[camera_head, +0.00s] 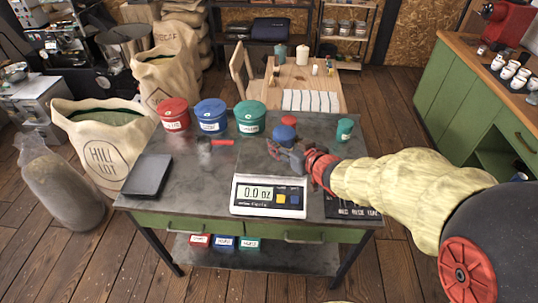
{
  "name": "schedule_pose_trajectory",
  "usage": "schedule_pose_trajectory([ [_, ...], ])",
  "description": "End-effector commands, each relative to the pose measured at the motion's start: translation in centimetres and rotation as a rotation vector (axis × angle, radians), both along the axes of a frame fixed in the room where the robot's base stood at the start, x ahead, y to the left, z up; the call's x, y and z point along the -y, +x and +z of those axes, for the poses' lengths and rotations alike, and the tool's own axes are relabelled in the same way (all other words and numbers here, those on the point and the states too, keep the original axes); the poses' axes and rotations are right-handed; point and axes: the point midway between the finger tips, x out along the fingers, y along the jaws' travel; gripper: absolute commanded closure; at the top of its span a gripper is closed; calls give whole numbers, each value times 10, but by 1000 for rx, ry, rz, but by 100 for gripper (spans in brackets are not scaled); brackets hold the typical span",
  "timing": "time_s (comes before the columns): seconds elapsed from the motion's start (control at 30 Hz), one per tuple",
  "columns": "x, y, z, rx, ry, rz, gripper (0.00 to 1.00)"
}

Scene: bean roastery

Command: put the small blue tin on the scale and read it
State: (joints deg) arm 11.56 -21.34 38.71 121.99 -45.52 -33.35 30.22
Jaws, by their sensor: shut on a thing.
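The small blue tin (284,132) is at the back middle of the dark worktable, in the head camera view. My gripper (284,146) is shut on it, with its fingers hiding the tin's lower part. I cannot tell whether the tin is clear of the tabletop. The white scale (241,208) stands at the table's front edge, nearer than the gripper. Its display (258,193) reads 0.0 oz, and its plate behind the display looks empty.
A small red tin (289,120) is just behind the blue one; a small green tin (345,129) stands to the right. Large red (173,114), blue (211,115) and green (250,117) canisters line the back left. A black slab (148,175) lies at the left.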

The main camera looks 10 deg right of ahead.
Motion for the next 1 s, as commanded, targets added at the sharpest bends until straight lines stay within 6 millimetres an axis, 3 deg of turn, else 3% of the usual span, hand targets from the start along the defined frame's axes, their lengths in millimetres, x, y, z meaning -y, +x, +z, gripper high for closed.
schedule_pose_trajectory([
  [0.23,-4,57,-30,0,1,2,81],
  [0.43,-6,88,-63,-1,1,1,81],
  [0.77,-7,107,-82,2,1,1,81],
  [1.0,-7,112,-116,0,0,0,81],
])
